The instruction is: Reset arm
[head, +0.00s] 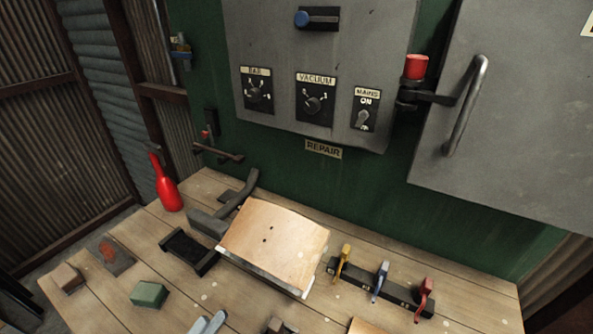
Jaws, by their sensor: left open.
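My right gripper is not in view.
A tilted board (276,243) lies mid-bench beside a dark tray (188,253). A green block (149,294) and red bottle (166,187) stand left. A rack with coloured levers (382,290) is right. A grey control panel (310,80) is behind.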

